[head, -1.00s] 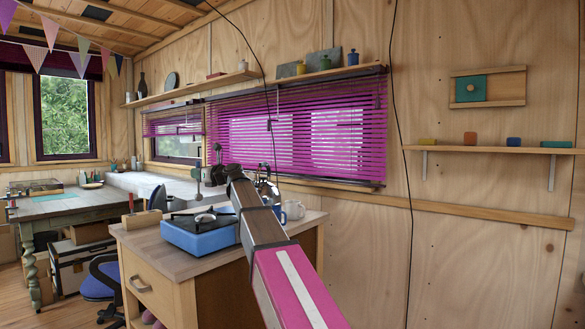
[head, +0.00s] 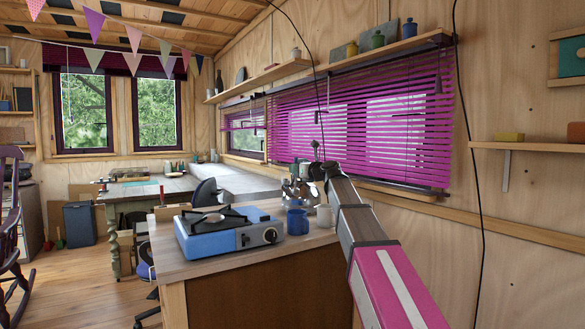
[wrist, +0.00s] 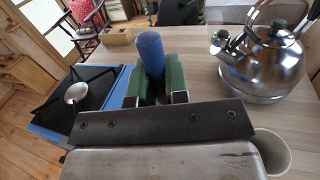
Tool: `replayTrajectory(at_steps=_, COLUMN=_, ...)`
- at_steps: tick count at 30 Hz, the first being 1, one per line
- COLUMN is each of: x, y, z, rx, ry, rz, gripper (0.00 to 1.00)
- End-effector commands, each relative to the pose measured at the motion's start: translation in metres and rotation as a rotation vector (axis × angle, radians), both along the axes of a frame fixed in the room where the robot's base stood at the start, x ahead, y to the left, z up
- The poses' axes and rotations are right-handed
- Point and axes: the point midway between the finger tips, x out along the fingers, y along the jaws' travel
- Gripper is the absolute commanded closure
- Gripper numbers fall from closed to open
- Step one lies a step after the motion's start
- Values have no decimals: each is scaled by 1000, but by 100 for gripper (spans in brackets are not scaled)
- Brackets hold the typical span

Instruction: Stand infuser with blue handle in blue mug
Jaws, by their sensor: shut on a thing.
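My gripper (wrist: 150,88), with green fingers, is shut on the blue handle (wrist: 150,50) of the infuser in the wrist view. The handle points up and away between the fingers; the infuser's lower end is hidden. In the head view my arm hides most of the gripper. The blue mug (head: 297,222) stands upright on the wooden counter, right of the blue stove, in the head view. I cannot make it out in the wrist view.
The blue camping stove (head: 228,237) has a metal spoon-like thing (wrist: 76,92) on its black top. A steel kettle (wrist: 262,50) stands right of my gripper. A pale mug (head: 325,215) stands right of the blue mug; a pale mug (wrist: 272,152) also shows in the wrist view.

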Motion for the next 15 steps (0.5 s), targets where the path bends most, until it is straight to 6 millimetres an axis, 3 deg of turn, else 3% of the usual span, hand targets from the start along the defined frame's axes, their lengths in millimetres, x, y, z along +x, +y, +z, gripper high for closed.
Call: replayTrajectory(at_steps=15, x=-1, y=0, z=-36, rx=-1, ry=0, rz=0, gripper=100)
